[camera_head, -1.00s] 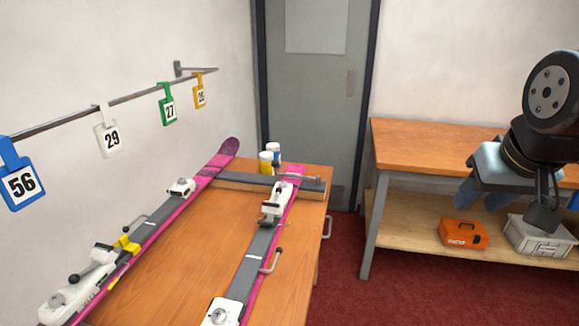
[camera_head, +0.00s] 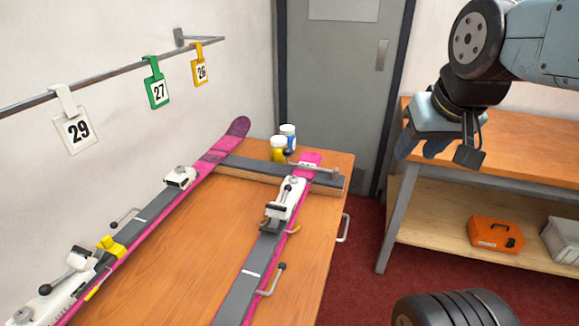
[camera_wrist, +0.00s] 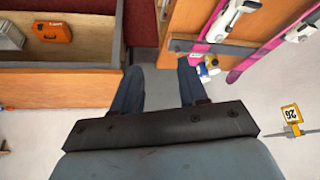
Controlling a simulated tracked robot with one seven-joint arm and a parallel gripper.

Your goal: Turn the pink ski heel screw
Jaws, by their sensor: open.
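Two pink-and-grey skis lie on the wooden bench: a left ski (camera_head: 150,215) along the wall side and a right ski (camera_head: 253,270) nearer the middle. Each carries white binding parts. The left ski's white binding piece (camera_head: 75,285) at lower left has a round screw head near the picture's edge. The right ski's front binding piece (camera_head: 288,200) shows, but its rear part is out of view. My gripper (camera_head: 420,151) is open and empty, in the air right of the bench, far from both skis. The wrist view shows its two fingers apart (camera_wrist: 159,68).
Clamp handles (camera_head: 274,280) stick up beside the skis. Yellow and white pots (camera_head: 283,145) stand at the bench's far end. Number tags hang on a wall rail (camera_head: 110,72). A second bench (camera_head: 395,170) with an orange box (camera_head: 495,233) stands at right, red floor between.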

